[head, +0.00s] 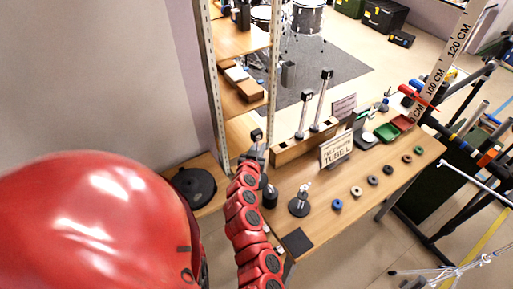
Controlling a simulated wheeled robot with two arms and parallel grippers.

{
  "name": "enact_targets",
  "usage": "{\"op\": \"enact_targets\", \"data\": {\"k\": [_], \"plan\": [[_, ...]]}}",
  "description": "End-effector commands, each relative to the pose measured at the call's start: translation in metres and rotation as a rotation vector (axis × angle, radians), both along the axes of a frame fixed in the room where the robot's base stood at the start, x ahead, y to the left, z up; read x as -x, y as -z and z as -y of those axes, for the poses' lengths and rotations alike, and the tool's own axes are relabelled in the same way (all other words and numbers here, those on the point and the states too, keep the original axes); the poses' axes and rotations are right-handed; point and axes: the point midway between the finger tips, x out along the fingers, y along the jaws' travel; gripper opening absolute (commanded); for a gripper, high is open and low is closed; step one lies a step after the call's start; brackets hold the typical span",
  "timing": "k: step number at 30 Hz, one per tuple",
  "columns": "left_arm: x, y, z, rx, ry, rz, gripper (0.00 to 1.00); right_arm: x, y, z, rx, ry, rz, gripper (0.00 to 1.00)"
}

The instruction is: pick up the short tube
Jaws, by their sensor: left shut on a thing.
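The short tube (257,137), with a black top, is at the left end of a wooden holder block (289,151). My left gripper (255,152) is shut on it; the fingers are small and partly hidden behind my red arm. I cannot tell whether the tube's foot is still in the block. Two taller tubes with black tops, one in the middle (304,116) and one farther right (321,99), stand upright in the block. My right gripper is not in view.
A sign (337,148) stands in front of the block. Small rings, one blue (337,205), lie in a row on the table (345,227). A dark round-based stand (299,205) and a black pad (297,242) are nearer. Green and red trays (386,133) sit at the back right.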

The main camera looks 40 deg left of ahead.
Motion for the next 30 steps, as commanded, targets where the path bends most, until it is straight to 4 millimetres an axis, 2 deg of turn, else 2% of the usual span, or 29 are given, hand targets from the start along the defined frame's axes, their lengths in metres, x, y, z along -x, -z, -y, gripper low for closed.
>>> {"op": "enact_targets", "data": {"k": [20,26,30], "plan": [[0.000,-0.002,0.000,0.000,0.000,0.001,0.00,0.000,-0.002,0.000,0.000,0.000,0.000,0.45],[0.000,-0.021,0.000,-0.001,0.000,0.003,0.00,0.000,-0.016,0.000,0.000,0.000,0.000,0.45],[0.000,-0.045,0.000,-0.002,-0.001,0.002,0.00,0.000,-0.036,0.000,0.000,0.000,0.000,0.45]]}}
